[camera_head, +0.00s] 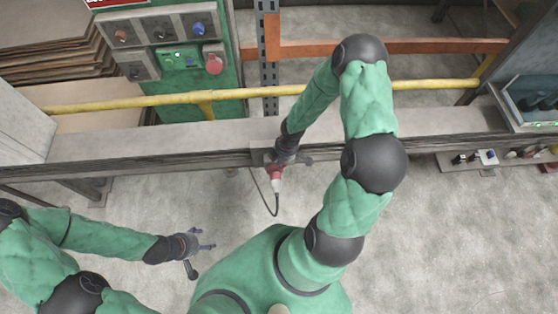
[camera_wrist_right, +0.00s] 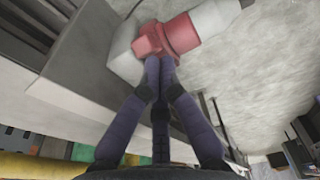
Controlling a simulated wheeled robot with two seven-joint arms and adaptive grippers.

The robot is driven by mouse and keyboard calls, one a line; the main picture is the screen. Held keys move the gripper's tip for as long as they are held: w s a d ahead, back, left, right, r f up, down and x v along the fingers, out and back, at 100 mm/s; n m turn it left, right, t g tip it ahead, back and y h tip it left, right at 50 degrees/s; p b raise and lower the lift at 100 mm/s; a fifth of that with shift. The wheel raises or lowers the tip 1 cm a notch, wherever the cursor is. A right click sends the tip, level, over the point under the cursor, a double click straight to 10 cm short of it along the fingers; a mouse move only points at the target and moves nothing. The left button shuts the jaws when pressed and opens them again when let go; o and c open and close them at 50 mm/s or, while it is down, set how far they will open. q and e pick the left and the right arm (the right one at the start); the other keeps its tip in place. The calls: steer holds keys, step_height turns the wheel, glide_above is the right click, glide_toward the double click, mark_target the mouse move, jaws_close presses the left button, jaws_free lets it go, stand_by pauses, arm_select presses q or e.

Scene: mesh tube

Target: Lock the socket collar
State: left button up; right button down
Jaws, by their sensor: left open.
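The red socket collar (camera_head: 275,172) is on the front of the grey beam, with a pale plug (camera_head: 277,185) below it and a dark cable hanging in a loop. In the right wrist view the red collar (camera_wrist_right: 165,38) sits between a pale grey housing (camera_wrist_right: 125,58) and the pale plug (camera_wrist_right: 214,18). My right gripper (camera_wrist_right: 160,64) has its fingertips close together at the collar's lower edge; whether they pinch a part of it is unclear. In the head view my right gripper (camera_head: 278,158) is partly hidden. My left gripper (camera_head: 206,240) is open and empty, away from the socket.
The grey beam (camera_head: 130,150) crosses the view, with a yellow pipe (camera_head: 150,102) behind it. A green panel with switches and a red socket (camera_head: 214,62) stands at the back left. Small items (camera_head: 487,157) lie at the right. The floor in front of the beam looks clear.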

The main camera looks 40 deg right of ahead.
steer(key=shift+w+a+f+b, duration=0.35)
steer(key=shift+w+a+b, duration=0.05)
steer(key=shift+a+b, duration=0.2)
steer(key=shift+r, duration=0.1)
steer(key=shift+w+a+r+p, duration=0.15)
steer(key=shift+a+r+p, duration=0.1)
steer(key=shift+p, duration=0.05)
steer(key=r, duration=0.1)
steer(key=a+r+p, duration=0.1)
steer(key=w+r+p, duration=0.1)
steer(key=shift+a+r, duration=0.25)
steer(key=shift+a, duration=0.1)
steer(key=s+d+r+p, duration=0.2)
steer(key=d+r+p, duration=0.1)
steer(key=r, duration=0.4)
steer(key=shift+d+r+p, duration=0.15)
steer(key=shift+d+p, duration=0.15)
steer(key=shift+p, duration=0.5)
steer(key=shift+s, duration=0.1)
